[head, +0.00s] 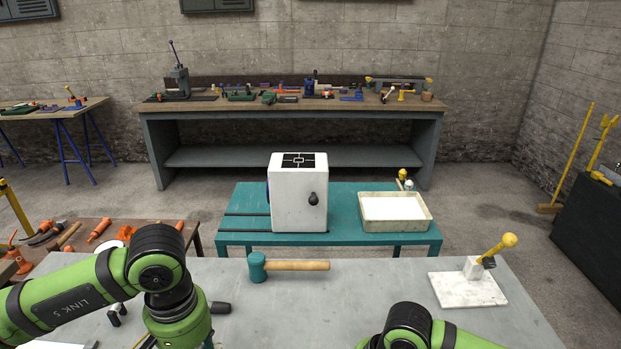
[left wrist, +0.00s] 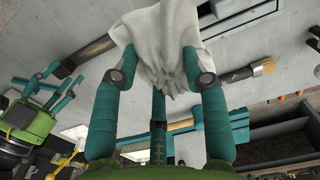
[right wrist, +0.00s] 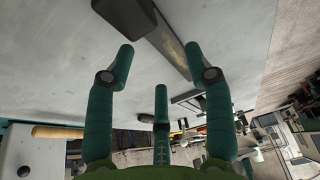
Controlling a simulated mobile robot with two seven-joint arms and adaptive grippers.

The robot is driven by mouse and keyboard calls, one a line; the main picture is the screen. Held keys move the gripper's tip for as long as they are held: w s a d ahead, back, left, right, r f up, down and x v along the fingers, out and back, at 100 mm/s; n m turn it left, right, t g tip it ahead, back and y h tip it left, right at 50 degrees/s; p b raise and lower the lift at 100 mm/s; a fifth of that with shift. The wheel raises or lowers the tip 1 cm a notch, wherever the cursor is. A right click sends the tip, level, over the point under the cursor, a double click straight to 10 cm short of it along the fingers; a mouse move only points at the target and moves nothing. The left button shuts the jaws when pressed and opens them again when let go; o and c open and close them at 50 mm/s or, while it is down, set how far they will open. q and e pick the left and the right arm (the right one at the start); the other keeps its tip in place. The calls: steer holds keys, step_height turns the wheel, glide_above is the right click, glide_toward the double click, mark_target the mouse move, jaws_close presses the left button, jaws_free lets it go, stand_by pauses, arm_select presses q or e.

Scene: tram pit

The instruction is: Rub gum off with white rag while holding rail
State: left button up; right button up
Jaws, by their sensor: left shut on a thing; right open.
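My left gripper (left wrist: 160,58) is shut on the white rag (left wrist: 158,30), which hangs bunched between and beyond its fingers. A bar that looks like the rail (left wrist: 90,56) shows beside the rag, partly covered. In the right wrist view, the rail (right wrist: 174,46) has a dull brownish patch, possibly the gum; I cannot be sure. My right gripper (right wrist: 158,54) is open and empty, with the rail beyond its fingertips. It also shows at the left of the left wrist view (left wrist: 50,88). In the head view both grippers are hidden behind my arms or below the frame.
A mallet (head: 291,265) lies on the grey bench (head: 370,275). A yellow-knobbed tool on a white stone base (head: 468,290) stands at the right. A brush (left wrist: 262,67) lies near the rag. Behind are a white box (head: 298,205) and a tray (head: 395,211) on a teal table.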

steer(key=b+x, duration=0.1)
steer(key=x, duration=0.3)
steer(key=shift+s+r, duration=0.1)
steer(key=shift+s, duration=0.1)
steer(key=shift+w+a+f, duration=0.1)
steer(key=shift+w+f, duration=0.05)
steer(key=shift+f, duration=0.2)
jaws_close()
steer(key=shift+c, duration=2.3)
jaws_free()
